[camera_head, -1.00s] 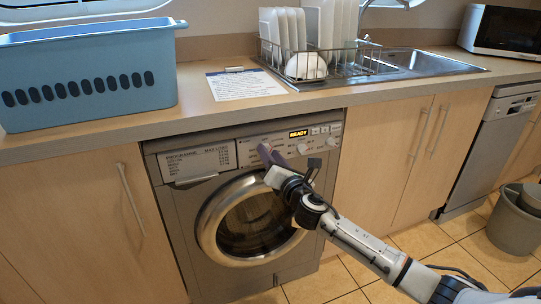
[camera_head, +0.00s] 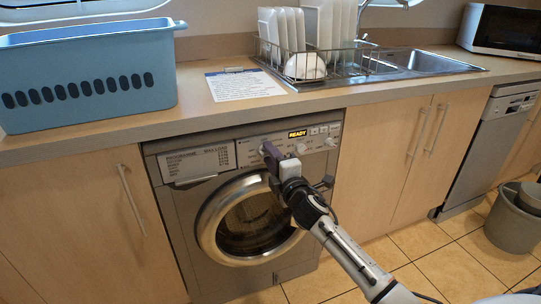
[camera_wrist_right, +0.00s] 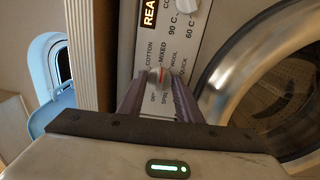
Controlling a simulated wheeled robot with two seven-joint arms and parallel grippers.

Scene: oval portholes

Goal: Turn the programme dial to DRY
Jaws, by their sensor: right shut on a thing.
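The programme dial (camera_wrist_right: 159,76) is a small pale knob with a red mark on the washing machine's panel. In the wrist view the red mark lies on the side toward the word MIXED; COTTON, WOOL and QUICK are also printed around it. Other labels are partly hidden by the fingers, and I cannot clearly read DRY. My right gripper (camera_wrist_right: 158,92) is shut on the dial, one finger on each side. In the head view this gripper (camera_head: 269,151) covers most of the dial. My left gripper is not in view.
The washing machine (camera_head: 181,222) has a lit READY display (camera_head: 298,134), another knob (camera_head: 301,148) and a round door (camera_head: 212,232) below. A blue basket (camera_head: 90,80), a printed sheet (camera_head: 244,85) and a dish rack (camera_head: 340,62) stand on the counter above. A grey bucket (camera_head: 512,226) is at right.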

